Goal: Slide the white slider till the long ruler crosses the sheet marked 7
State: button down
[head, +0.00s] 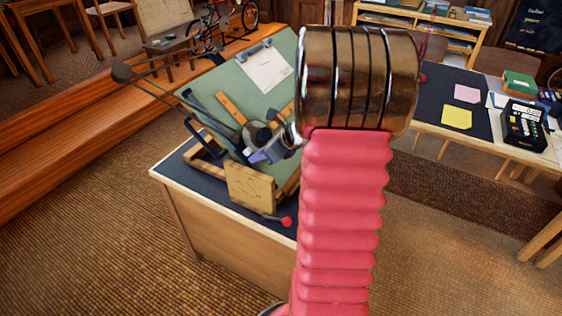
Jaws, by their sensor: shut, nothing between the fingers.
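A tilted green drafting board (285,45) stands on a desk. A white sheet (264,70) is clipped near its top; its marking is too small to read. An orange-brown ruler (231,109) lies on the board below the sheet, apart from it, and part of a second strip shows to its right. I cannot make out a white slider; my arm hides the board's right side. My gripper (262,155), grey-blue and partly hidden, is at the lower part of the board among dark parts. It looks shut and empty; whether it touches anything is unclear.
A dark rod with a round weight (122,73) sticks out left of the board. A wooden block (250,187) and a red-knobbed lever (286,221) are at the desk's front. Floor at left is clear.

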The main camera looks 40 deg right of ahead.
aim_at(241, 148)
jog(key=shift+w+a+f, duration=0.2)
jog(key=shift+w, duration=0.1)
jog(key=shift+w+r, duration=0.3)
jog(key=shift+r, duration=0.4)
jog(key=shift+w+a+r, duration=0.15)
jog(key=shift+w+r, duration=0.55)
jog(key=shift+r, duration=0.2)
jog(key=shift+w+a+r, duration=0.1)
jog(key=shift+w+r, duration=0.2)
jog(key=shift+w+a+r, duration=0.2)
jog(key=shift+w+r, duration=0.6)
jog(key=shift+r, duration=0.05)
jog(key=shift+w+a+r, duration=0.25)
jog(key=shift+w+r, duration=0.55)
jog(key=shift+w+a+r, duration=0.2)
jog(key=shift+w+r, duration=0.6)
jog(key=shift+r, duration=0.05)
jog(key=shift+w+a+r, duration=0.15)
jog(key=shift+w+r, duration=0.2)
jog(key=shift+w+a+r, duration=0.15)
jog(key=shift+w+r, duration=0.5)
jog(key=shift+r, duration=0.05)
dwell(0.6)
